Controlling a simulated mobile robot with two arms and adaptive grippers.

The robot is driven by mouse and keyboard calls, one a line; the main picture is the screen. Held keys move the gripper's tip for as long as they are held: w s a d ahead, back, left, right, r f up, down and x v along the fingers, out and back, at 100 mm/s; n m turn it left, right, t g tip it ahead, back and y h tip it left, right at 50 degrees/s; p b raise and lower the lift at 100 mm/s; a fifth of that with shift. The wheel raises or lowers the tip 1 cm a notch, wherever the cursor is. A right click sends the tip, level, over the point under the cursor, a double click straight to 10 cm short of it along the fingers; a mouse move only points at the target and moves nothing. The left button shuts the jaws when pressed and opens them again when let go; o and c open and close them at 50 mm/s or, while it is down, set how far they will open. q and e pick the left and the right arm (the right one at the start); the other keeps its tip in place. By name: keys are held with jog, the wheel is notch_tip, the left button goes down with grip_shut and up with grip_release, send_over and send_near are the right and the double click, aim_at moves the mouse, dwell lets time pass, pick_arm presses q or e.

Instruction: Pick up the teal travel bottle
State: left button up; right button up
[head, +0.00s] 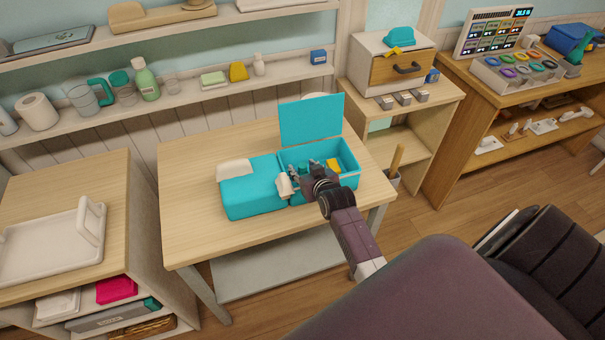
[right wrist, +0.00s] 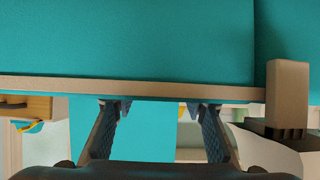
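A teal case (head: 254,199) stands on the light wood table, with its right-hand lid (head: 311,119) raised. No teal travel bottle can be made out for certain. A small container with a teal top (head: 119,82) stands on the wall shelf; I cannot tell if it is the bottle. My right gripper (head: 300,177) is at the front of the case's open right part and hides some of its inside. In the right wrist view its two fingers (right wrist: 160,112) are spread, with nothing seen held between them. A teal surface fills the top of that view. My left gripper is not in view.
A yellow item (head: 333,166) lies in the open part of the case. A pale green bottle (head: 145,80) and other toiletries line the shelf. A drawer unit (head: 392,62) stands at the back right. The table's left side (head: 190,190) is clear.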

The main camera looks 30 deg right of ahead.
jog(key=shift+w+d+f, duration=0.1)
jog(key=shift+w+f, duration=0.1)
jog(key=shift+w, duration=0.2)
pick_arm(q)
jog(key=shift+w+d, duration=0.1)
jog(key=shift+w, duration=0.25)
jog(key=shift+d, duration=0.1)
pick_arm(e)
jog(key=shift+c, duration=0.4)
grip_shut()
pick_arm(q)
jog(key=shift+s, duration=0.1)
